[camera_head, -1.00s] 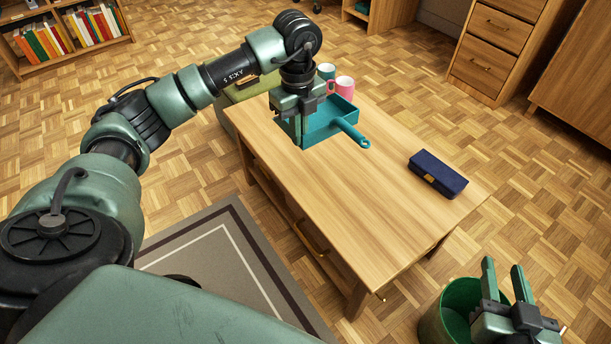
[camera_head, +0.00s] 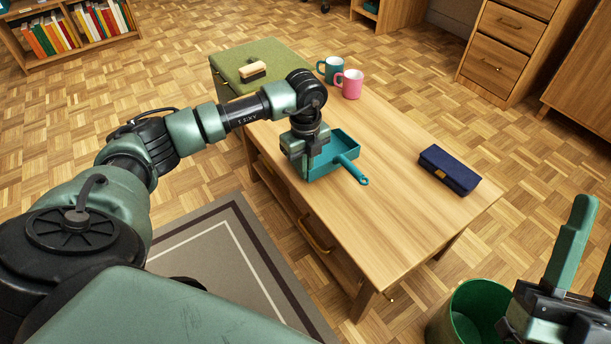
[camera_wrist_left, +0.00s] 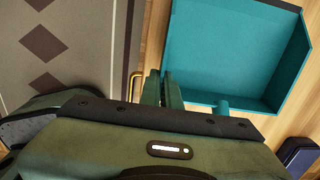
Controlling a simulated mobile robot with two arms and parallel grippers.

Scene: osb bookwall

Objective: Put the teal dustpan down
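The teal dustpan (camera_head: 342,147) is at the table's (camera_head: 400,220) left long edge, its handle pointing toward the front right. My left gripper (camera_head: 304,170) is at its left side. In the left wrist view, the two fingers of my left gripper (camera_wrist_left: 164,88) are close together on the side wall of the dustpan (camera_wrist_left: 235,50). The pan looks level and low over the table top; I cannot tell whether its underside touches the wood. My right gripper (camera_head: 590,245) is at the right picture edge, its fingers apart and nothing between them.
A navy case (camera_head: 449,169) lies toward the table's right end. A green bin (camera_head: 470,312) is on the floor.

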